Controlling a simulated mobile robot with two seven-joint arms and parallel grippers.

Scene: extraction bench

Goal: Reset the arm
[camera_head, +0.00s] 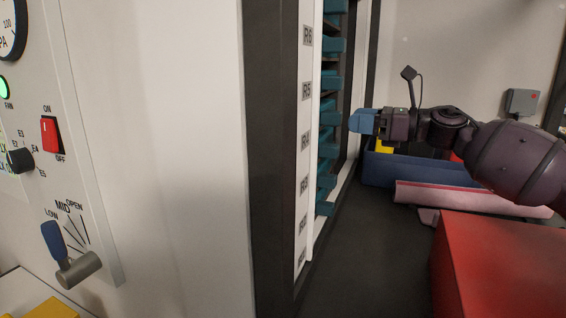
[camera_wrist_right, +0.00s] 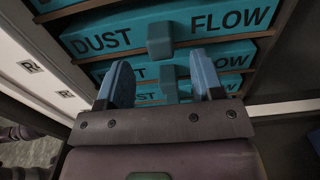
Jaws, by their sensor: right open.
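My right arm comes in from the right in the head view. Its gripper (camera_head: 362,122) has blue fingers and points left at the rack of teal drawers (camera_head: 331,118), near the R4 and R5 labels. In the right wrist view the gripper (camera_wrist_right: 165,85) is open, its two blue fingers apart with nothing held between them. Teal fronts marked DUST FLOW (camera_wrist_right: 110,42) lie ahead of the fingers, with small teal handles (camera_wrist_right: 160,48) in the middle. I cannot tell whether the fingers touch a front. My left gripper is not in view.
A control panel with a red switch (camera_head: 50,135) and a blue-handled lever (camera_head: 53,240) is at the left. A red box (camera_head: 500,265) stands front right. A blue bin (camera_head: 400,170) and a pink trough (camera_head: 460,198) lie below my right arm. Dark surface between rack and red box is clear.

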